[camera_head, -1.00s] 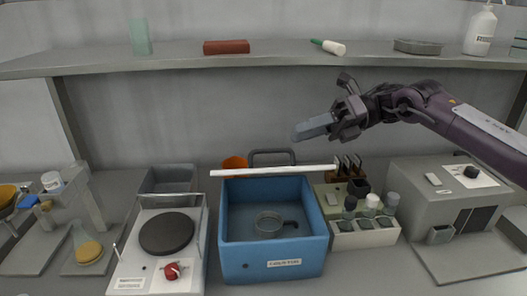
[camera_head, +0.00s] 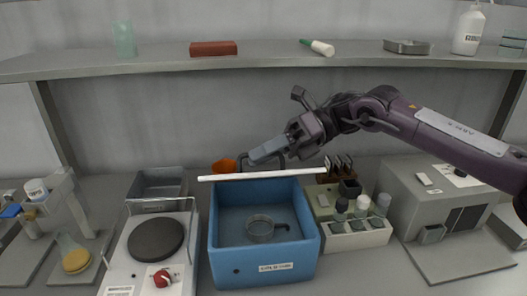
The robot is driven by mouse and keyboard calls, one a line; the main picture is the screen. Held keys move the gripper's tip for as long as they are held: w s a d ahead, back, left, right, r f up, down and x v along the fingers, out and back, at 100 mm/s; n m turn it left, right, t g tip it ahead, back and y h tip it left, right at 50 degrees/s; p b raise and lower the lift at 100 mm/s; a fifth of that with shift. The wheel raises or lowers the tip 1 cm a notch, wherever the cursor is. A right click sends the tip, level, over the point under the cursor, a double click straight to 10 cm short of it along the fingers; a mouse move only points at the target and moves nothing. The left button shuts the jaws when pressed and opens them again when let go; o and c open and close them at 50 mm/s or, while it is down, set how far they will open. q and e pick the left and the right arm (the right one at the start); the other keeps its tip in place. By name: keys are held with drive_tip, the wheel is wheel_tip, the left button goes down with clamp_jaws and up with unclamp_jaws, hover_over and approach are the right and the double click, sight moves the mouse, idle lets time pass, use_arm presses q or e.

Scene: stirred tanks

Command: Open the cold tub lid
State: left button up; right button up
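The blue cold tub (camera_head: 265,272) stands on the bench at the centre, its top open to view. A dark round strainer-like thing with a handle (camera_head: 262,229) sits inside. The lid (camera_head: 262,175) shows as a thin white strip along the tub's back edge, seen nearly edge-on and raised. Its dark loop handle is behind it, mostly covered by my gripper. My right gripper (camera_head: 257,154) is just above and behind the lid strip, at the handle. Its fingers show side-on as one grey block, so a gap or contact is unclear. My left gripper is out of view.
A hotplate (camera_head: 156,240) stands left of the tub, with a grey bin (camera_head: 158,184) behind it. A bottle rack (camera_head: 355,238) and a grey machine (camera_head: 440,205) stand at the right. An orange thing (camera_head: 224,166) is behind the lid. A shelf (camera_head: 290,58) crosses above.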

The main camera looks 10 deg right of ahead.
drive_tip(key=shift+c, duration=0.3)
clamp_jaws()
drive_tip(key=w+r+m+p, duration=0.1)
drive_tip(key=w+r+p, duration=0.1)
drive_tip(key=w, duration=0.1)
drive_tip(key=shift+r+m+g, duration=0.25)
drive_tip(key=shift+m+g, duration=0.05)
drive_tip(key=shift+w+r+m+p, duration=0.2)
drive_tip(key=shift+w+m+p, duration=0.1)
drive_tip(key=shift+w+p, duration=0.2)
drive_tip(key=shift+o, duration=0.3)
unclamp_jaws()
